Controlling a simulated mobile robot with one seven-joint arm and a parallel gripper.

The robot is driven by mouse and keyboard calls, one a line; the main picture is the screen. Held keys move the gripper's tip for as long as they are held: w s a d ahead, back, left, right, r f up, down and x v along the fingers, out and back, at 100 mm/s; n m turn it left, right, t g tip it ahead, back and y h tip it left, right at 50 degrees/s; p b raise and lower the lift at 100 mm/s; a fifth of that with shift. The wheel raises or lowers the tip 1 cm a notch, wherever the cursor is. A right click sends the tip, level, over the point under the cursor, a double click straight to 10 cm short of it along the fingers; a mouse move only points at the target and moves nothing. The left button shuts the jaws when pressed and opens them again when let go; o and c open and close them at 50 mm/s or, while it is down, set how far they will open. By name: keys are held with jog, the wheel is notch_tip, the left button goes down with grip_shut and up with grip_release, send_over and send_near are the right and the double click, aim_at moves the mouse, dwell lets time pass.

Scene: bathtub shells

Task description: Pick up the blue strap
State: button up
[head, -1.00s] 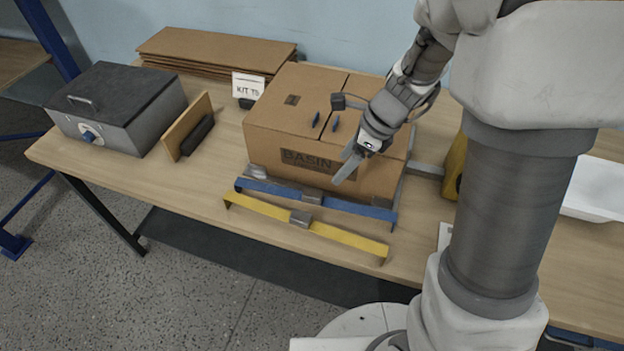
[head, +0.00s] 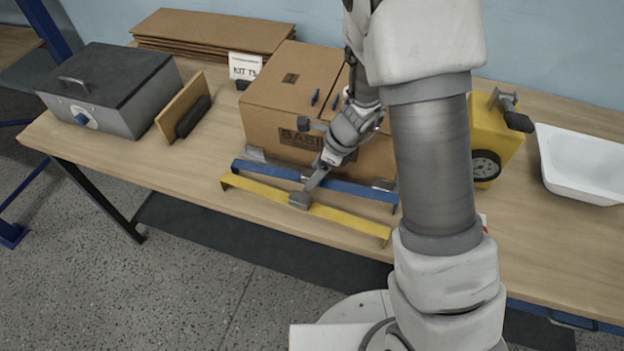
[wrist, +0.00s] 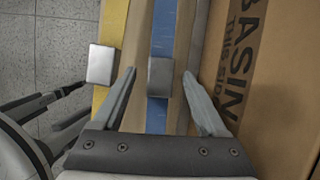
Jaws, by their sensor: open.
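The blue strap (head: 362,189) lies along the front of the cardboard box (head: 270,110), with grey pieces on it. In the wrist view the blue strap (wrist: 164,32) runs lengthwise, with a grey block at its middle. My gripper (head: 312,183) is over the middle of the strap and hides part of it. In the wrist view my gripper (wrist: 159,78) is open, one finger on each side of the grey block, with nothing held. I cannot tell its exact height above the strap.
A yellow strap (head: 345,219) with a grey block lies parallel, nearer the table's front edge. It shows left of my fingers in the wrist view (wrist: 113,35). A yellow device (head: 490,135) and white basin (head: 580,165) stand right. A grey case (head: 110,90) stands left.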

jog(key=shift+f, duration=0.1)
grip_shut()
dwell(0.3)
